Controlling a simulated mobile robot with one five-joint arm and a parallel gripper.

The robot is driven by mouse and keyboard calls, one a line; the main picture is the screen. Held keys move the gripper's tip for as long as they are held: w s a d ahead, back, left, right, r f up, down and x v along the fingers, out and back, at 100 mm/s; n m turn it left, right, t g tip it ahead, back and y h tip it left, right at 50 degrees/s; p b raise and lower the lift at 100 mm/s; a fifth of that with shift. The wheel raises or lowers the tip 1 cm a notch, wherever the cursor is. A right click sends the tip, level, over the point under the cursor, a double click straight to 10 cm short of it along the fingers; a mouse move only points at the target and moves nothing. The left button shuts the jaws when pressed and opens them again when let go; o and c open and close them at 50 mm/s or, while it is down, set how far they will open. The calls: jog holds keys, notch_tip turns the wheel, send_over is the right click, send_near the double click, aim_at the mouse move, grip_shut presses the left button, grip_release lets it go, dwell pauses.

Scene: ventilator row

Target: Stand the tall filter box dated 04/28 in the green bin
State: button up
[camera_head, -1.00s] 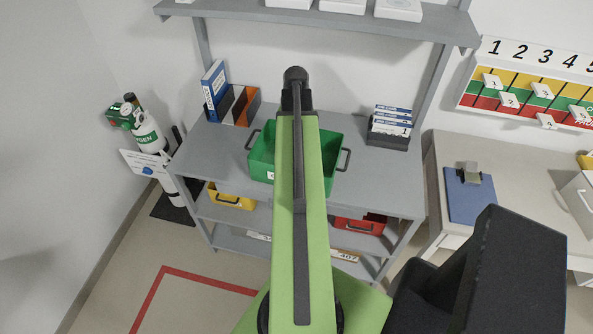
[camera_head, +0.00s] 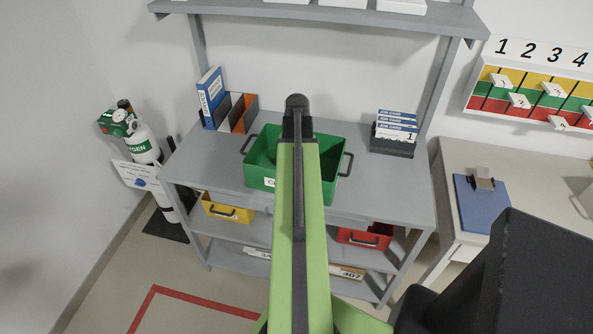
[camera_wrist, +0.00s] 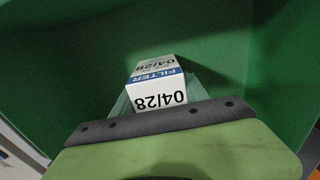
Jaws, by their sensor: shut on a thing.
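A white and blue filter box (camera_wrist: 160,88) marked "FILTER" and "04/28" shows in the wrist view, its print upside down. My gripper (camera_wrist: 158,100) is shut on it; the fingers show at both sides of the box. Green walls of the bin (camera_wrist: 60,50) fill the background around the box. In the head view the green bin (camera_head: 262,180) stands on the grey shelf unit's top, partly covered by my arm. The box and my fingertips are hidden there behind my arm. I cannot tell whether the box touches the bin floor.
A blue binder in an orange-and-grey holder (camera_head: 238,113) stands left of the bin. A dark rack of boxes (camera_head: 393,140) stands right. A yellow bin (camera_head: 228,209) and red bin (camera_head: 364,236) sit on the shelf below. An overhead shelf (camera_head: 330,12) crosses above; an oxygen cylinder (camera_head: 143,143) stands left.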

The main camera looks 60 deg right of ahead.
jog(key=shift+f, duration=0.15)
jog(key=o, duration=1.5)
jog(key=shift+r, duration=0.2)
notch_tip(320, 180, up, 12)
jog(key=p, duration=1.2)
jog(key=shift+r, duration=0.2)
jog(key=shift+f, duration=0.1)
